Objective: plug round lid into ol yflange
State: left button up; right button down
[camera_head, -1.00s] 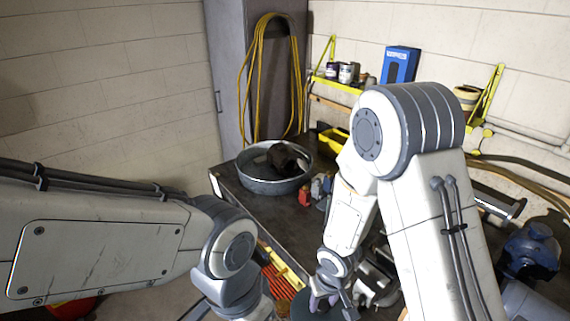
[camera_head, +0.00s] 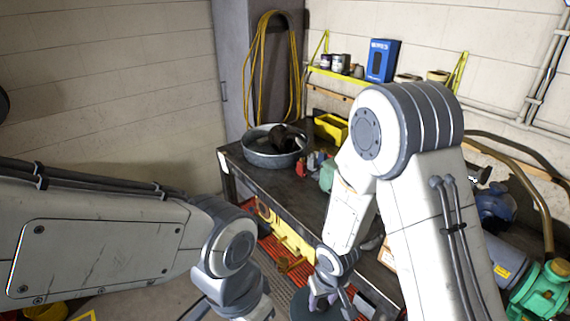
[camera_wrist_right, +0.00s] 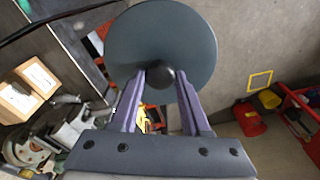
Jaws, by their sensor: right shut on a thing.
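My right gripper (camera_head: 324,298) is at the bottom middle of the head view, and in the wrist view (camera_wrist_right: 160,82) its two purple fingers are shut on the dark knob of the round lid. The lid (camera_wrist_right: 185,32) is a flat, dark grey-green disc, held clear beyond the fingertips. In the head view the lid (camera_head: 308,312) is partly cut off by the lower edge and partly behind the gripper. I cannot make out which thing is the ol yflange. My left arm comes in at the left; its gripper is below the picture.
A dark workbench (camera_head: 238,157) runs along the wall, with a round metal tub (camera_head: 262,157) and a yellow bin (camera_head: 331,128) on it. A blue motor (camera_head: 494,204) and a green machine (camera_head: 545,290) are at the right. In the wrist view, red crates (camera_wrist_right: 300,118) stand on the floor.

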aim_at(327, 302)
jog(key=f, duration=0.1)
jog(key=b, duration=0.1)
jog(key=w+d+f+b, duration=0.1)
jog(key=shift+f, duration=0.35)
jog(key=shift+s+d+f+m+b, duration=0.2)
jog(key=shift+f+m+b, duration=0.1)
jog(key=shift+b, duration=0.2)
jog(key=w+d+f+m+b, duration=0.1)
jog(key=d+f+b, duration=0.3)
jog(key=f+b, duration=0.4)
jog(key=w+d+f+m+b, duration=0.1)
jog(key=d+f+b, duration=0.3)
jog(key=f+b, duration=0.3)
jog(key=shift+f+m+b, duration=0.3)
jog(key=shift+f+b, duration=0.05)
jog(key=shift+f, duration=0.05)
jog(key=shift+w, duration=0.1)
jog(key=w+a+r+n, duration=0.1)
jog(key=a+r+n, duration=0.1)
jog(key=a+r, duration=0.1)
jog(key=w+a+r+n, duration=0.1)
jog(key=a+r+n, duration=0.2)
jog(key=a, duration=0.3)
jog(key=w+a+r+n, duration=0.2)
jog(key=a+r+n, duration=0.1)
jog(key=a, duration=0.1)
jog(key=shift+a+r, duration=0.35)
jog(key=shift+r, duration=0.05)
jog(key=shift+y, duration=0.3)
